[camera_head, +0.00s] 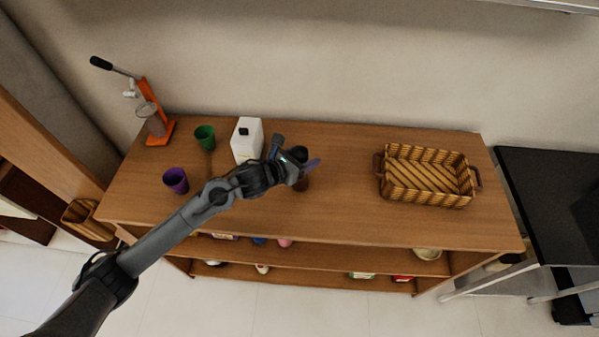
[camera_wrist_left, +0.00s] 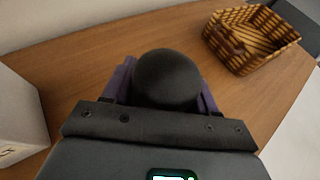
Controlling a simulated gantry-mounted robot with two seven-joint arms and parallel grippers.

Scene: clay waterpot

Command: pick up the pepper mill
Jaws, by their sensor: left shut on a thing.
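The pepper mill (camera_head: 302,183) is dark brown and stands upright at the middle of the wooden shelf top, partly covered by my gripper in the head view. In the left wrist view its round black top (camera_wrist_left: 167,76) shows between the purple fingers. My left gripper (camera_head: 299,163) reaches in from the left and is shut on the pepper mill. Whether the mill's base touches the wood is hard to tell. My right gripper is in neither view.
A white container (camera_head: 246,140) stands just left of the gripper. A green cup (camera_head: 205,137), a purple cup (camera_head: 176,180) and an orange juice press (camera_head: 158,130) are farther left. A wicker basket (camera_head: 428,178) sits at the right. Wood between mill and basket is clear.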

